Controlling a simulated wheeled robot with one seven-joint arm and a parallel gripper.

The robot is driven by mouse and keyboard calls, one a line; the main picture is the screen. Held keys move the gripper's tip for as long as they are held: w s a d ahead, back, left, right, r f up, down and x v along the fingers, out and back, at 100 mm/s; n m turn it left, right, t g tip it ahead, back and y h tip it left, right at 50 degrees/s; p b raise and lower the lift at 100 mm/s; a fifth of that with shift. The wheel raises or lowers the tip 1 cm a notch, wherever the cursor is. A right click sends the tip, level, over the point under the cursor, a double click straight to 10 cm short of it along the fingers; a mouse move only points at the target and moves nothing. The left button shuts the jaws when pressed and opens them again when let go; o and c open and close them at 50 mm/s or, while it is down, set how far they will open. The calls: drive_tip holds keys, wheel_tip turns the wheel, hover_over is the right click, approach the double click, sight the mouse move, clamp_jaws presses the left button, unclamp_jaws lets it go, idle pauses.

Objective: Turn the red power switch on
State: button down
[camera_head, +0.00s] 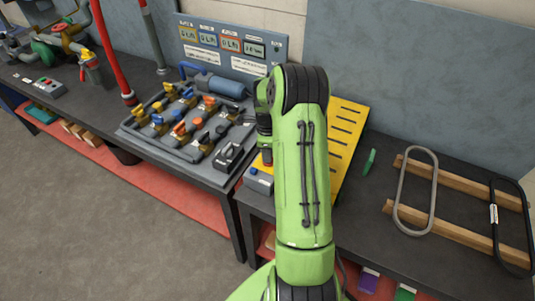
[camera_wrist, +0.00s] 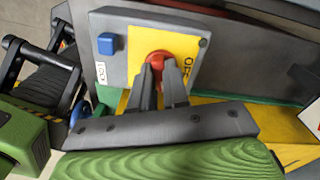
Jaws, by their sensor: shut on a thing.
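The red power switch (camera_wrist: 158,56) sits on a yellow plate (camera_wrist: 191,46) on the face of a grey box (camera_wrist: 112,70). In the wrist view my gripper (camera_wrist: 161,68) has its two dark fingertips closed around the red switch. The fingers hide part of the switch, so its exact turn angle is unclear. Dark lettering stands beside it on the plate and is only partly readable. A blue square button (camera_wrist: 107,44) is on the same box, left of the switch. In the head view my arm hides most of the switch area; part of the box (camera_head: 258,182) shows.
A rack of tagged motors or valves with coloured handles (camera_head: 195,125) stands left of my arm. A yellow slotted panel (camera_head: 345,135) is behind it. Wooden bars with grey and black loops (camera_head: 415,190) lie on the right bench. A small label (camera_wrist: 101,72) is below the blue button.

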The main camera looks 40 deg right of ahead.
drive_tip(key=shift+w+m+b, duration=0.1)
drive_tip(key=shift+m+b, duration=0.25)
drive_tip(key=shift+m, duration=1.55)
drive_tip(key=c, duration=1.1)
unclamp_jaws()
wheel_tip(320, 180, up, 16)
drive_tip(key=shift+f+p, duration=0.1)
drive_tip(key=shift+p, duration=1.15)
